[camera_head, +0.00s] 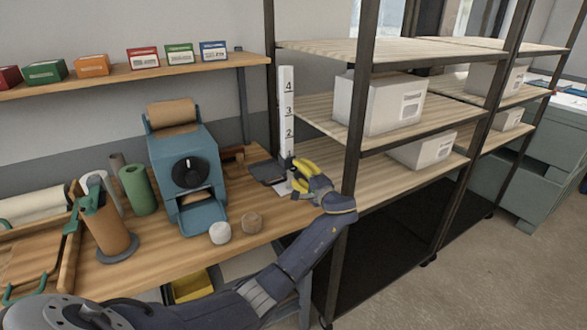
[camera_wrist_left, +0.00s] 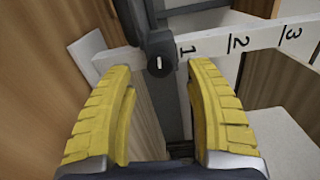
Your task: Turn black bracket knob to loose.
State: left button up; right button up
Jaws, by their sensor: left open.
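The black bracket knob (camera_wrist_left: 160,66) is small and round with a short white mark. It sits on the dark bracket (camera_wrist_left: 150,25), which is on a white numbered ruler (camera_wrist_left: 265,37). In the head view the ruler (camera_head: 286,110) stands upright at the table's right end, with the dark bracket (camera_head: 267,172) low on it. My left gripper (camera_head: 302,172) is beside the ruler's foot, its yellow fingers open. In the left wrist view the gripper (camera_wrist_left: 160,75) has a finger on each side of the knob, with gaps showing. The knob cannot be made out in the head view. My right gripper is not in view.
A blue machine (camera_head: 183,150) with a black dial stands on the table (camera_head: 185,247) left of the gripper. Two small round pieces (camera_head: 220,232) lie before it. A metal rack (camera_head: 355,110) with boxes stands close on the right.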

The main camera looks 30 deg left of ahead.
aim_at(294, 168)
pick_arm(q)
jog(key=shift+x, duration=2.1)
grip_shut()
